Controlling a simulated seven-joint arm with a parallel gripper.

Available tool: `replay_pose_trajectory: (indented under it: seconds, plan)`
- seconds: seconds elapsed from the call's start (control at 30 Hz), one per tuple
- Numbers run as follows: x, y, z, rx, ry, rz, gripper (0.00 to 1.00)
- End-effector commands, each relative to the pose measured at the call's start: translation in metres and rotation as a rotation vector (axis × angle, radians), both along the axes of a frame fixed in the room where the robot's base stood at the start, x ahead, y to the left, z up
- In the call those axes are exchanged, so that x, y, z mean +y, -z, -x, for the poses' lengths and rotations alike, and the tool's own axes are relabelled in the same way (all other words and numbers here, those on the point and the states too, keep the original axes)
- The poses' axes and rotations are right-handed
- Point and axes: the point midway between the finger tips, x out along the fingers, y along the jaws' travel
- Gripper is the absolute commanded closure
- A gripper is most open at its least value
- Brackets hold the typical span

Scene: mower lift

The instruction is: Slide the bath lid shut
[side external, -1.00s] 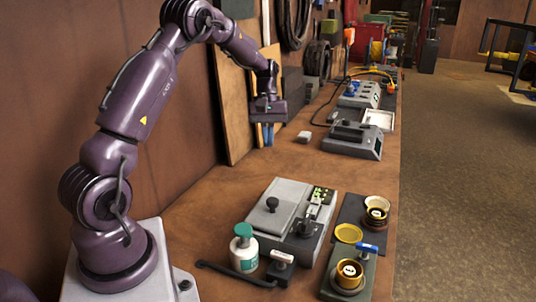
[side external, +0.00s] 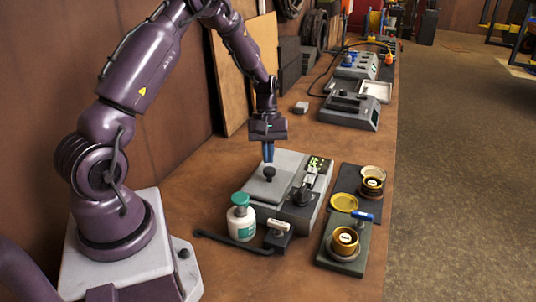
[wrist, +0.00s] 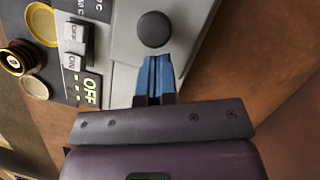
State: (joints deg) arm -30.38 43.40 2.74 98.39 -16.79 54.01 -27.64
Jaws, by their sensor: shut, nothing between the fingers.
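The bath (side external: 283,215) is a grey box on the bench. Its flat light grey lid (side external: 258,191) carries a round black knob (side external: 269,174); the knob also shows at the top of the wrist view (wrist: 154,29). My gripper (side external: 268,160) points down above the lid, close to the knob on its far side in the side view. Its blue fingers are shut together and empty. In the wrist view the fingertips (wrist: 154,59) lie just below the knob; I cannot tell whether they touch it. A panel with a green display reading OFF (wrist: 91,91) is beside the lid.
Brass-coloured cups (side external: 345,240) stand on dark plates to the right. Bench space behind the bath is mostly clear.

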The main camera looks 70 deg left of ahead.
Motion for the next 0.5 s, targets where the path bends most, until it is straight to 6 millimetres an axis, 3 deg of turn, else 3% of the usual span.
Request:
replay_pose_trajectory:
  seconds: [0.5]
  plan:
    - [-0.012,0.0,0.008,0.0,0.001,0.001,1.0]
